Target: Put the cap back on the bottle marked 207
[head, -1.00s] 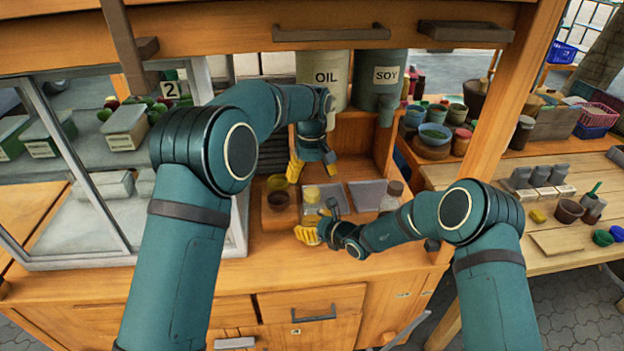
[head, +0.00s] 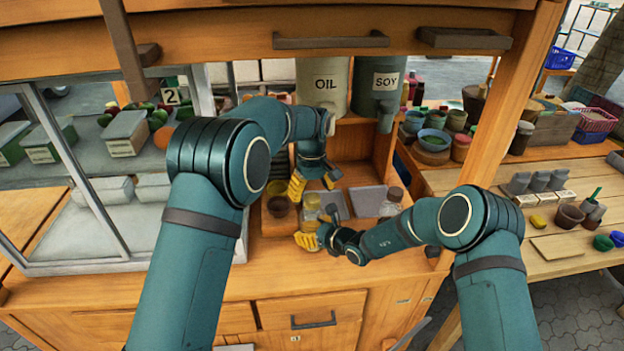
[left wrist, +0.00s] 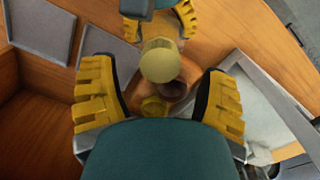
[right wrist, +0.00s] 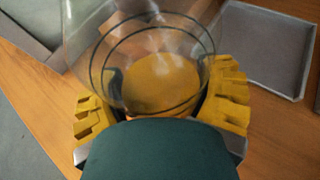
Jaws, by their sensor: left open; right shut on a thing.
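A clear bottle (head: 311,203) with a round yellow top stands at the front middle of the wooden counter. My right gripper (head: 313,239) is shut on it low down. In the right wrist view the clear bottle (right wrist: 150,45) shows dark rings and yellow inside. My left gripper (head: 314,184) is open and empty, pointing down above and behind the bottle. In the left wrist view the yellow top (left wrist: 159,62) lies ahead, between the open fingers and apart from them. I cannot tell whether this yellow is a cap or the contents. No number 207 is legible.
A grey tray (head: 367,200) and a brown-capped clear bottle (head: 391,202) are to the right. The OIL (head: 326,84) and SOY (head: 384,82) containers hang behind.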

